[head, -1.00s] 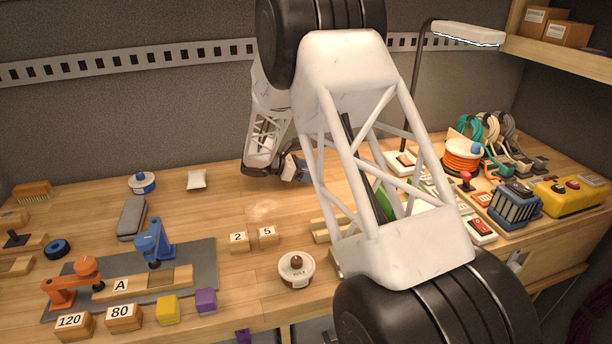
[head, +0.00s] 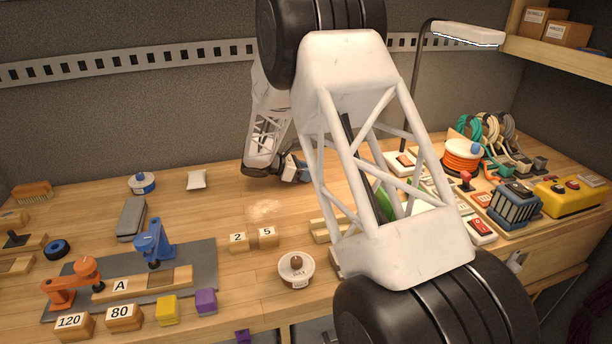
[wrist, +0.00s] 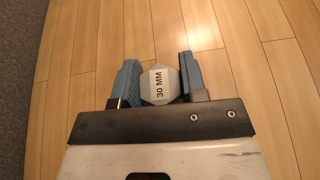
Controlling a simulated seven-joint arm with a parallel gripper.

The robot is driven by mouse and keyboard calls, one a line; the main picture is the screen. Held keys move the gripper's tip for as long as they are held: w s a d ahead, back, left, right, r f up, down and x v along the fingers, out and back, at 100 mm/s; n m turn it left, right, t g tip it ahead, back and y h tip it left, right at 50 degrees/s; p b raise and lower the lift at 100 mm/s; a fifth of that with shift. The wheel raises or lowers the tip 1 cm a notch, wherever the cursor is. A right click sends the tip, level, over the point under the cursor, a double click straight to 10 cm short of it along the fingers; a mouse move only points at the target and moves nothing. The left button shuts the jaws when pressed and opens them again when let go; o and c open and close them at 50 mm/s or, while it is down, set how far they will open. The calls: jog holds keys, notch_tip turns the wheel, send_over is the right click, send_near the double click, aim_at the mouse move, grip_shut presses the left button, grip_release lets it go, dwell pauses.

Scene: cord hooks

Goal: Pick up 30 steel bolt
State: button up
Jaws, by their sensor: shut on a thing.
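The steel bolt (wrist: 159,84) shows in the wrist view as a pale grey hexagonal head marked "30 MM". It sits between the two blue fingers of my gripper (wrist: 160,72), which is shut on it. The wooden bench top lies behind it; I cannot tell how high the bolt is above it. In the head view my gripper (head: 297,170) is over the back middle of the bench, partly hidden by my own arm. The bolt cannot be made out there.
A white round container (head: 296,270) and wooden blocks marked 2 (head: 238,242) and 5 (head: 267,237) stand nearer the front. A white packet (head: 197,180) lies left of my gripper. Cord reels and switch boxes crowd the right side. Bare bench surrounds the gripper's left.

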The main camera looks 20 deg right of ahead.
jog(key=shift+r, duration=0.15)
jog(key=shift+r, duration=0.75)
notch_tip(320, 180, up, 2)
jog(key=shift+r, duration=0.1)
jog(key=s, duration=0.5)
jog(key=s+a, duration=0.1)
jog(key=s, duration=0.4)
jog(key=s+r, duration=0.1)
jog(key=s, duration=0.5)
jog(key=shift+a, duration=0.25)
